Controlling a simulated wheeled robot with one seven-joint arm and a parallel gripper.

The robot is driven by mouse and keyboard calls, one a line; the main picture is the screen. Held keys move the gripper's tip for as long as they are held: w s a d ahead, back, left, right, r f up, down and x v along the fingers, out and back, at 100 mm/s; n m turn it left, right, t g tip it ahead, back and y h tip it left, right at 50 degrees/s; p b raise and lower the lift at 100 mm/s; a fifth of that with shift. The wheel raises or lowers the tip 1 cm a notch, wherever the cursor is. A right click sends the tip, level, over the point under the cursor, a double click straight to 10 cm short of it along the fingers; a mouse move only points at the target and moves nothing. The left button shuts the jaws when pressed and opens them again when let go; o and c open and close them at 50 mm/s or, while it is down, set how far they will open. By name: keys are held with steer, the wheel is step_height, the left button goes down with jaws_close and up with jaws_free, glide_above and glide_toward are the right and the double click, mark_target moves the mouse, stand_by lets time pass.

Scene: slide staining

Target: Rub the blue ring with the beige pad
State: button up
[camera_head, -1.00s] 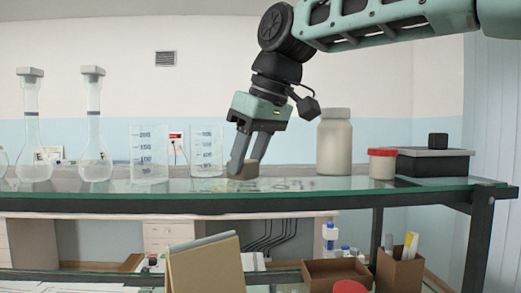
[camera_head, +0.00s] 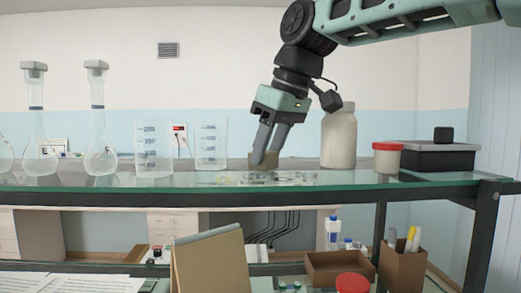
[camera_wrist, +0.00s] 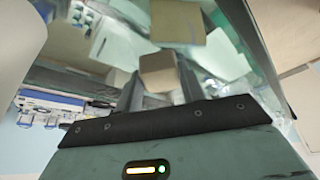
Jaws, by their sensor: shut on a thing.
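My gripper (camera_head: 265,157) points down at the glass shelf (camera_head: 90,190), tilted so its fingertips lean left. It is shut on the beige pad (camera_head: 262,161), a small block low over the shelf; I cannot tell whether it touches the glass. In the wrist view the pad (camera_wrist: 158,72) shows between the fingers. Flat, clear pieces (camera_head: 268,179) lie on the glass just in front of the pad, too small to make out. I cannot pick out the blue ring in either view.
Two beakers (camera_head: 211,145) (camera_head: 153,150) and flasks (camera_head: 100,160) stand to the left. A white bottle (camera_head: 339,138), a red-lidded jar (camera_head: 387,162) and a dark box (camera_head: 435,159) stand to the right. A lower shelf holds cardboard boxes (camera_head: 335,268) and a beige board (camera_head: 212,265).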

mark_target(294, 170)
steer(key=shift+s+d+f+b, duration=0.1)
steer(key=shift+d+b, duration=0.15)
steer(key=shift+d, duration=0.75)
steer(key=shift+d+f+b, duration=0.15)
steer(key=shift+d+b, duration=0.1)
steer(key=shift+d, duration=0.75)
steer(key=shift+s+d+f+b, duration=0.1)
steer(key=shift+d+b, duration=0.15)
steer(key=shift+d, duration=0.75)
step_height(294, 170, up, 6)
steer(key=p, duration=0.5)
steer(key=shift+w+r, duration=0.1)
steer(key=shift+r, duration=0.1)
steer(key=shift+r, duration=1.4)
steer(key=shift+a, duration=0.1)
